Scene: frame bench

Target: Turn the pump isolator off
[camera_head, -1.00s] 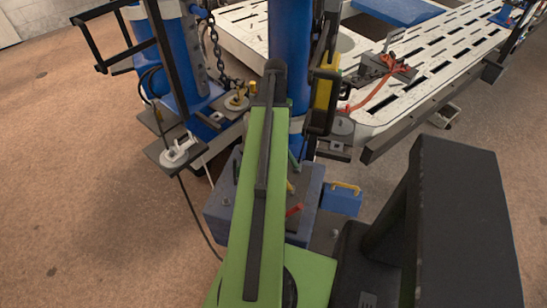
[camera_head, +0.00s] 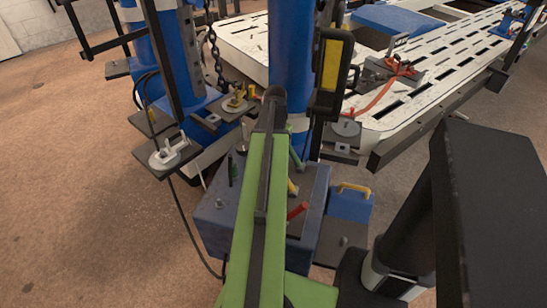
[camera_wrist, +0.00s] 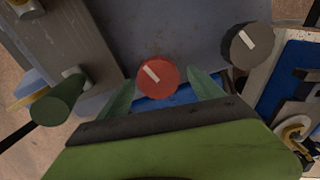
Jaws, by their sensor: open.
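A round red knob (camera_wrist: 158,77) with a white pointer line shows in the middle of the wrist view. Its line slants from upper left to lower right. No label on it can be read, so I cannot confirm that it is the pump isolator. My gripper (camera_wrist: 161,75) is open, with one green finger on each side of the red knob in the picture. I cannot tell whether the fingers touch it. A dark grey knob (camera_wrist: 250,45) with a similar white line sits to the right. In the head view my green arm (camera_head: 262,200) hides the gripper and the red knob.
A dark green cylindrical grip (camera_wrist: 60,103) stands at the wrist view's left. In the head view, a grey-blue box (camera_head: 213,222) carries a red lever (camera_head: 297,210). A blue case (camera_head: 348,204) with a yellow handle is beside it. A slotted white table (camera_head: 440,75) lies behind.

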